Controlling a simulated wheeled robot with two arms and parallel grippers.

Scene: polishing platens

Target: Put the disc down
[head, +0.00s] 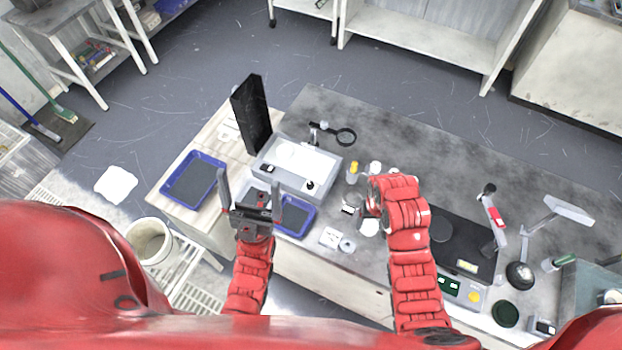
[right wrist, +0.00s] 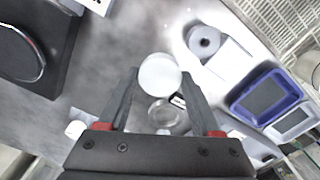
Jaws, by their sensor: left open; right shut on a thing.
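A white round disc (right wrist: 160,73) sits between the fingertips of my right gripper (right wrist: 159,78), which is shut on it. In the head view the pale disc (head: 369,228) shows just below the right gripper (head: 355,207), over the grey bench; its exact height above the bench I cannot tell. The black polishing machine (head: 462,245) with a round dark platen (head: 441,230) lies to the right of my right arm.
A round grey dish (right wrist: 168,114) shows near the disc. Bare bench (right wrist: 110,40) lies beside it.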

